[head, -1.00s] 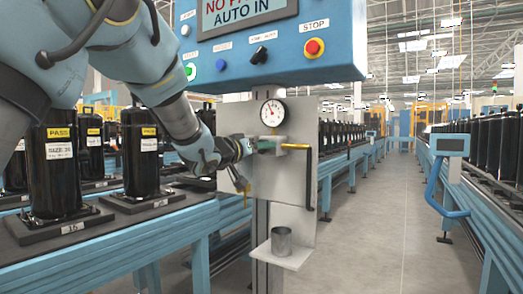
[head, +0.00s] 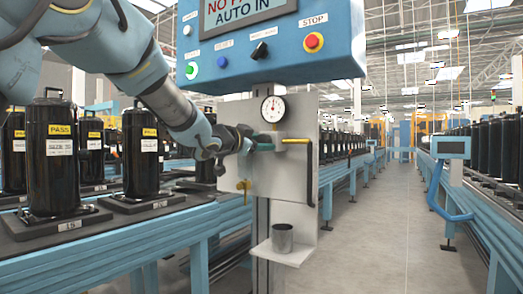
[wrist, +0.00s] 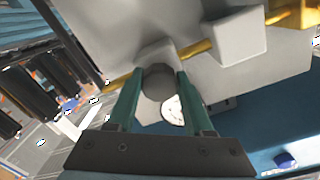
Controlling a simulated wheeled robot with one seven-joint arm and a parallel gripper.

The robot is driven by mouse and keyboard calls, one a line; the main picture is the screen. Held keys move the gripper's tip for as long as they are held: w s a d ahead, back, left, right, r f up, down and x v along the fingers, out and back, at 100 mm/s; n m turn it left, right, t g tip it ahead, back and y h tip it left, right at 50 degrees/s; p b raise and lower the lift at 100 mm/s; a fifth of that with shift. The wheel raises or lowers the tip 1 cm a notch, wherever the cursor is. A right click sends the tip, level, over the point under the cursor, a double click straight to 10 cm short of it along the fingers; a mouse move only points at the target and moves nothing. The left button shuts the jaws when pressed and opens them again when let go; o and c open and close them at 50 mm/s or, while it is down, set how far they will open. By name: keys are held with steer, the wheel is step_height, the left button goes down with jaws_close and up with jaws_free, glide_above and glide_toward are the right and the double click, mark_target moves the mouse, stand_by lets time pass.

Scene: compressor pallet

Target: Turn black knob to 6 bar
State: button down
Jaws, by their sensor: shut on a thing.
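The black knob (wrist: 158,78) shows in the wrist view as a dark round end between the two green fingers of my gripper (wrist: 156,92). My gripper is shut on it, with one finger on each side. In the head view my gripper (head: 264,143) reaches the plate from the left, and its fingers and body hide the knob. The round white pressure gauge (head: 273,109) is just above the fingers. Its needle points roughly upward, but the numbers are too small to read. The gauge is partly hidden in the wrist view (wrist: 172,110).
The grey plate (head: 297,180) carries a yellow pipe (head: 294,141), a black handle (head: 310,175) and a brass valve (head: 244,185). A metal cup (head: 282,238) stands on a shelf below. The blue control box (head: 300,62) hangs above. Compressors (head: 52,160) line the left conveyor.

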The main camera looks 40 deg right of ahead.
steer(key=m+b, duration=0.3)
steer(key=m, duration=0.1)
steer(key=shift+m, duration=0.3)
steer(key=shift+m+b, duration=0.35)
steer(key=shift+m, duration=0.35)
steer(key=shift+t, duration=0.3)
steer(key=shift+c, duration=1.4)
jaws_free()
steer(key=v, duration=1)
steer(key=shift+a+r, duration=0.15)
steer(key=shift+a, duration=0.25)
